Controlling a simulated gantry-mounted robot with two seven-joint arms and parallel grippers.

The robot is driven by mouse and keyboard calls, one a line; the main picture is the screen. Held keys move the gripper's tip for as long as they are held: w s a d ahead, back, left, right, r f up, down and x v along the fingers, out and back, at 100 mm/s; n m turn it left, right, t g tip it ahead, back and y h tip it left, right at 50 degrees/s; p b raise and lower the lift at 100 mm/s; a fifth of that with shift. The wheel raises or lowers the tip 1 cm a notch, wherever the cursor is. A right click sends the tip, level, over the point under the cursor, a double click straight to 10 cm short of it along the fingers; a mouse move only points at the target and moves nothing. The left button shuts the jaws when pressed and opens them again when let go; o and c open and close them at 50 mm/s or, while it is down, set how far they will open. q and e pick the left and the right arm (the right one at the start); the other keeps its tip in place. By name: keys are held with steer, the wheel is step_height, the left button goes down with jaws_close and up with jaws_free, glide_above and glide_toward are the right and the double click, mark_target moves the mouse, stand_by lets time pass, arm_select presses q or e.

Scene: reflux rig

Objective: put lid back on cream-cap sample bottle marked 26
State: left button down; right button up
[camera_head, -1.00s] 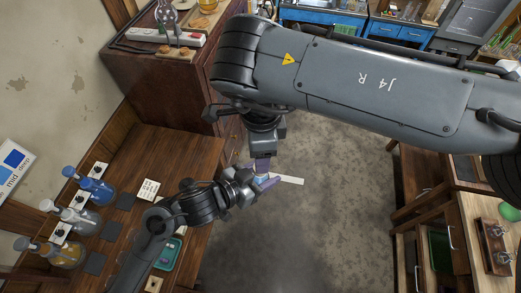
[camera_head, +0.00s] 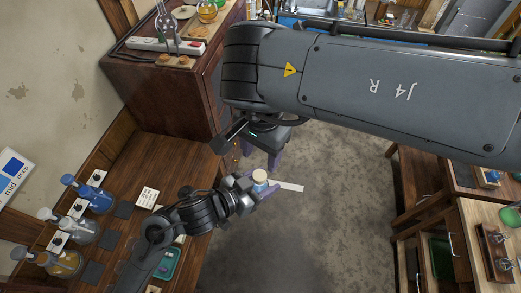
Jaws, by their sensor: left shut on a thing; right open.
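The sample bottle is in the head view, held over the floor gap at the table's right edge, with its cream cap (camera_head: 260,176) showing at the top. My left gripper (camera_head: 259,187) is shut on the bottle, its purple fingers at the sides, and they hide most of the body. The cap appears to sit on the bottle's mouth; how tightly cannot be told. A pale flat strip (camera_head: 288,186) sticks out to the right of the bottle. No number is readable. My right gripper (camera_head: 262,161) is open, just above the cap in the picture and apart from it.
Blue (camera_head: 90,194), clear (camera_head: 75,226) and amber (camera_head: 52,260) flasks stand on the wooden table (camera_head: 150,175) at left, with dark pads, a white card (camera_head: 147,197) and a green tray (camera_head: 168,264). A dark cabinet (camera_head: 165,95) stands behind. Open floor lies to the right.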

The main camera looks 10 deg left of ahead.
mark_target(259, 175)
stand_by(0.3)
steer(key=shift+s+a+f, duration=0.1)
steer(key=shift+f, duration=3.9)
steer(key=shift+c, duration=0.3)
jaws_close()
steer(key=m, duration=0.6)
steer(key=shift+m, duration=0.3)
steer(key=shift+o, duration=0.7)
jaws_free()
steer(key=shift+r, duration=0.15)
